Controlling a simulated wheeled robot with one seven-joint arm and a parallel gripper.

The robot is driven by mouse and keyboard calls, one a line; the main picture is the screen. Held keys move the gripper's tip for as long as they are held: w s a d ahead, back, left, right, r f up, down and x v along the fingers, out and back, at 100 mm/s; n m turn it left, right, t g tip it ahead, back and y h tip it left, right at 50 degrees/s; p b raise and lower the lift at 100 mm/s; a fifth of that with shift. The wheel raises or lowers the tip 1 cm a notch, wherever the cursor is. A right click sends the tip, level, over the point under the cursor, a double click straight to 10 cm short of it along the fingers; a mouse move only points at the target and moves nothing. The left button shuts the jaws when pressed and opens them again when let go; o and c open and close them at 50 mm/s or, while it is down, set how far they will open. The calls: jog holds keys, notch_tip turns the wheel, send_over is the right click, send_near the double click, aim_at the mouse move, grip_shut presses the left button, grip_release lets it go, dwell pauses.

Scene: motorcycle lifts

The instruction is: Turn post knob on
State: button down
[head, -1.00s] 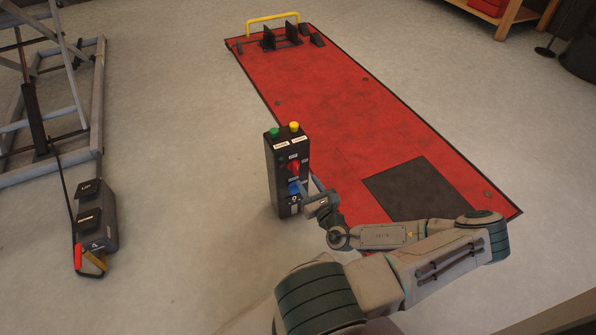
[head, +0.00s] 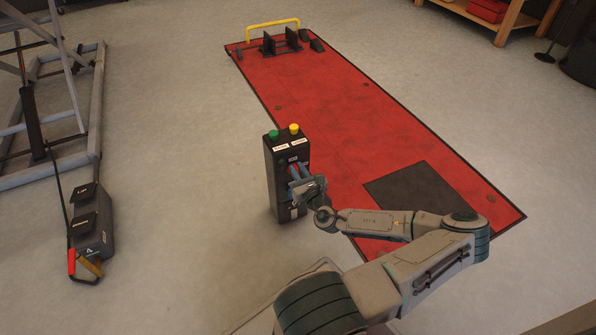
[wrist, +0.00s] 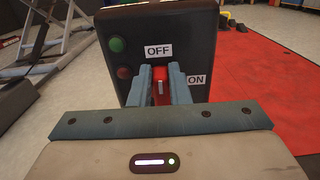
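The black control post (head: 271,178) stands upright beside the red lift platform. Its red knob (wrist: 160,86) sits in the middle of the post's face in the wrist view, between an OFF label (wrist: 159,51) above and an ON label (wrist: 197,80) at lower right. The knob's white mark is upright, toward OFF. My gripper (wrist: 160,72) has one blue finger on each side of the knob, and red fills the gap between them. It looks closed on the knob. In the head view my gripper (head: 296,176) hides most of the knob and the post's lower controls.
Green (head: 274,134) and yellow (head: 294,129) buttons top the post. The red platform (head: 340,110) lies behind and right. A grey lift frame (head: 90,100) and a pedal box (head: 92,225) stand at left. The floor between them and the post is clear.

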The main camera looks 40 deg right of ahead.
jog(key=shift+r+p, duration=0.2)
jog(key=shift+p, duration=0.7)
jog(key=shift+r+p, duration=0.1)
jog(key=shift+p, duration=0.45)
jog(key=m+p, duration=0.1)
jog(key=p, duration=0.3)
jog(key=shift+d+r+m, duration=0.1)
jog(key=shift+d+m, duration=0.05)
jog(key=shift+m, duration=0.15)
jog(key=m+p, duration=0.1)
jog(key=p, duration=0.1)
jog(key=m+p, duration=0.1)
jog(key=shift+d+f+p, duration=0.2)
jog(key=shift+f+p, duration=0.05)
jog(key=shift+p, duration=0.15)
jog(key=f+m, duration=0.1)
jog(key=m, duration=0.3)
jog(key=d+f+m+p, duration=0.1)
jog(key=m, duration=0.9)
jog(key=shift+s+d+f+p, duration=0.3)
jog(key=shift+d+f+p, duration=0.05)
jog(key=shift+f+p, duration=0.05)
